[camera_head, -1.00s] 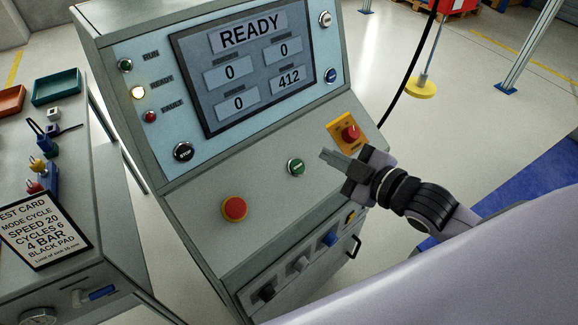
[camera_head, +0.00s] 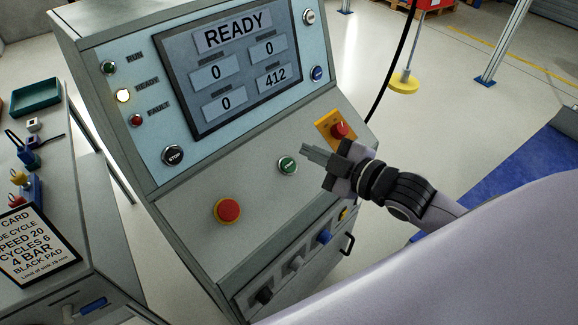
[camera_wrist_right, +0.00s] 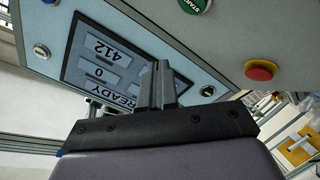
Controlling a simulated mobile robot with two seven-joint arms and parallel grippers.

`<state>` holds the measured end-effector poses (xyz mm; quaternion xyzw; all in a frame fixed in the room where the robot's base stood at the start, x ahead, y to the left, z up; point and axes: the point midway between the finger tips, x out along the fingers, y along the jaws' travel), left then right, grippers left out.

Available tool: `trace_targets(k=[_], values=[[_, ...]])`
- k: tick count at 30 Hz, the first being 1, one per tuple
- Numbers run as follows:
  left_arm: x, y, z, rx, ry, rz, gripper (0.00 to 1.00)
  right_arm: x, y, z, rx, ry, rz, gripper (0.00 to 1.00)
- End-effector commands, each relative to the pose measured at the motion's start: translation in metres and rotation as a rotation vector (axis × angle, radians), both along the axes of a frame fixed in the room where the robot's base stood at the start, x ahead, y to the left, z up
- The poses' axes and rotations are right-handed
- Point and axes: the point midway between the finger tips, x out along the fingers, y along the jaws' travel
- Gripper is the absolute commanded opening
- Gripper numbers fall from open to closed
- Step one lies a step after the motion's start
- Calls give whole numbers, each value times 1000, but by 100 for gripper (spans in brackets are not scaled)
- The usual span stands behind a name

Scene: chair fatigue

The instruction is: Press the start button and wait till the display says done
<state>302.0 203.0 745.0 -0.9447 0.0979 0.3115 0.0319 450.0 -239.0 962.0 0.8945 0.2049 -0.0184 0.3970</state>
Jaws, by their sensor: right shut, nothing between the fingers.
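The control console carries a display (camera_head: 229,66) that reads READY, with panels showing 0, 0, 0 and 412. The green start button (camera_head: 287,166) sits on the sloped panel below it; its START label is readable in the right wrist view (camera_wrist_right: 192,4). My right gripper (camera_head: 304,152) is shut and empty. It hovers just right of the green button in the head view, with its tips apart from it as far as I can tell. The right wrist view shows its closed fingers (camera_wrist_right: 157,85) in front of the display. My left gripper is not in view.
A red mushroom button (camera_head: 228,210) is left of the start button, and a red knob on a yellow plate (camera_head: 337,130) is to the right. A black STOP button (camera_head: 173,155) is under the display. The READY lamp (camera_head: 123,96) glows. A test card (camera_head: 34,246) lies on the left bench.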

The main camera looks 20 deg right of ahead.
Motion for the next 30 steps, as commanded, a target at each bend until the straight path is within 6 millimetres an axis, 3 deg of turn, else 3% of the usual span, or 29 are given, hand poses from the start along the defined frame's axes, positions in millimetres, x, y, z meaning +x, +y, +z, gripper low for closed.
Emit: trace_targets(k=[3,9,18,30], values=[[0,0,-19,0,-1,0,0,9,3,-20,-1,-3,0,0],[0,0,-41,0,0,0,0,21,8,-39,0,-2,1,0],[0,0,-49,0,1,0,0,33,12,-54,-1,-1,1,0],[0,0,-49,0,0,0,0,33,12,-55,-1,-1,1,0]])
